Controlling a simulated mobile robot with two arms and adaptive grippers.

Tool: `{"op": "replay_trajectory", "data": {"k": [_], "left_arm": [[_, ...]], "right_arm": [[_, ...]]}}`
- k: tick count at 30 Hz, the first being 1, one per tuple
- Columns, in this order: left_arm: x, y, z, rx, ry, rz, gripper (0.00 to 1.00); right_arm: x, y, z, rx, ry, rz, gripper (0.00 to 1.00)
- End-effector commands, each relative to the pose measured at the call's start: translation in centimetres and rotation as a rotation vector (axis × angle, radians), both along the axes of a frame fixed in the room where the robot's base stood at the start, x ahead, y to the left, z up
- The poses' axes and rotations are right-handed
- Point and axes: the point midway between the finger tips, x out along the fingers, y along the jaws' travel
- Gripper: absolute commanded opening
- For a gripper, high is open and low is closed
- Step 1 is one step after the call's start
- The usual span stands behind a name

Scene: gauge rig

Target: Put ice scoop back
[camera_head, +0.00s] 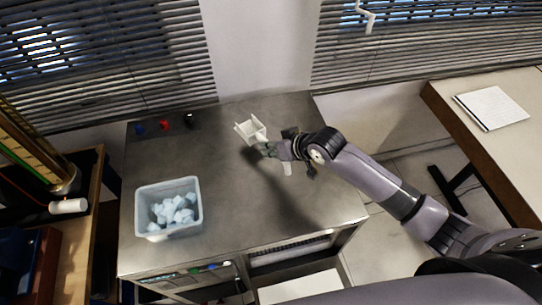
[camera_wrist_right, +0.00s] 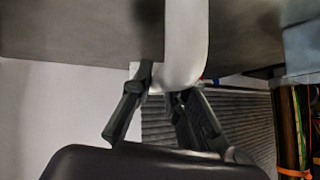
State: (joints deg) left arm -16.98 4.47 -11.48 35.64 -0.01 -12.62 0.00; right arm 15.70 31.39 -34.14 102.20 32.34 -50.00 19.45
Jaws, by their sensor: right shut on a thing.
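The white ice scoop (camera_head: 251,129) is in the air above the metal counter, its open bowl toward the back wall. My right gripper (camera_head: 272,149) is shut on the scoop's handle. In the right wrist view the scoop's curved white handle (camera_wrist_right: 186,45) passes between the fingers (camera_wrist_right: 168,88). A white end piece, seemingly of the handle, shows just below the gripper in the head view. A translucent bin (camera_head: 141,222) holding pale blue ice chunks (camera_head: 173,210) stands at the counter's front left, apart from the scoop. My left gripper is not seen.
The metal counter (camera_head: 222,215) is mostly clear in the middle and right. Blue, red and black small items (camera_head: 164,125) sit at its back left corner. A desk with paper (camera_head: 492,107) stands at the right; a wooden shelf is at the left.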

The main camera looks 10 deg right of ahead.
Motion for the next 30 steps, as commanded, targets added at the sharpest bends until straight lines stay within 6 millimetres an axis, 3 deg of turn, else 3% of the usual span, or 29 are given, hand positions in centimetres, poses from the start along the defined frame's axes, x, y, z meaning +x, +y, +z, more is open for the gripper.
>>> {"op": "replay_trajectory", "data": {"k": [3, 13, 26, 27, 30], "left_arm": [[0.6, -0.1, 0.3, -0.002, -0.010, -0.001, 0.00], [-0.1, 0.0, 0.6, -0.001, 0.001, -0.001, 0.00], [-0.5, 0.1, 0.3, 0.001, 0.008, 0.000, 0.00], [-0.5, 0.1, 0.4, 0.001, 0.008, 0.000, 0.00], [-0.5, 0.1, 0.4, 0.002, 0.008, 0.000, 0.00]], "right_arm": [[0.0, 0.0, -1.5, 0.001, -0.001, -0.001, 0.00], [0.0, 0.0, -5.2, 0.001, 0.002, -0.001, 0.00], [0.0, 0.0, -6.1, 0.000, -0.001, 0.000, 0.00], [0.0, 0.0, -6.0, 0.000, -0.001, 0.000, 0.17], [0.0, 0.0, -6.0, 0.000, -0.001, 0.000, 0.24]]}}
